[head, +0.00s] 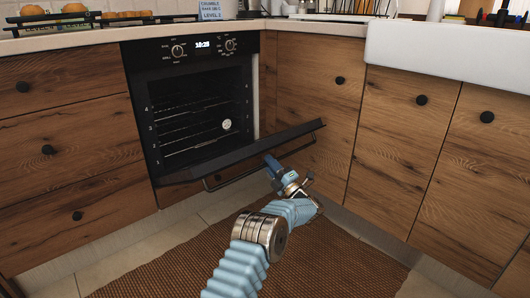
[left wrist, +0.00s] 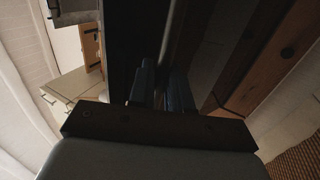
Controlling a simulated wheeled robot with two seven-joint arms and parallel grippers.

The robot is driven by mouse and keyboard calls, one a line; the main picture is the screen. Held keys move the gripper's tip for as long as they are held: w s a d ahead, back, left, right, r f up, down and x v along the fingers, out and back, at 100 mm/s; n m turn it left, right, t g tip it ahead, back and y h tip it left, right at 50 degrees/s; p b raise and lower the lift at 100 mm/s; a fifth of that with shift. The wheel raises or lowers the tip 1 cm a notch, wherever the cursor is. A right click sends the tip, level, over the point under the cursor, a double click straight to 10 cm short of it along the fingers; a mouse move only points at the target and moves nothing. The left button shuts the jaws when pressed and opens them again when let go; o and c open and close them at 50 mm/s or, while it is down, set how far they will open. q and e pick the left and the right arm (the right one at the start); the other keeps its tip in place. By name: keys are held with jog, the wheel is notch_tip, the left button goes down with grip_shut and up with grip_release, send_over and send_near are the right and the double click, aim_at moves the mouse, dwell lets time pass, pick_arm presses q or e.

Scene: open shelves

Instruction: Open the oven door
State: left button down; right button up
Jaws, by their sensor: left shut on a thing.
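The black oven (head: 190,95) is built into the wooden cabinets, with its inside and racks showing. Its door (head: 245,150) is swung down part way and tilts out toward me. The door's bar handle (head: 230,182) runs along its outer side. My left gripper (head: 272,165) is at the right part of the door and shut on the handle. In the left wrist view its fingers (left wrist: 160,92) close around the dark bar (left wrist: 172,45). The exact grip is dark and partly hidden. My right gripper is in neither view.
Wooden drawers (head: 70,140) stand left of the oven and cabinet doors (head: 315,90) with black knobs stand right. A brown woven rug (head: 320,262) covers the floor in front. The counter above holds buns on a rack (head: 75,12) and a blue-lettered sign (head: 210,10).

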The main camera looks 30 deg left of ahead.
pick_arm(q)
notch_tip(320, 180, down, 2)
jog(key=shift+s+d+f, duration=0.1)
jog(key=shift+s+d, duration=0.05)
dwell(0.3)
jog(key=c, duration=1.2)
grip_release()
jog(key=shift+d+t, duration=0.1)
jog(key=shift+t, duration=0.2)
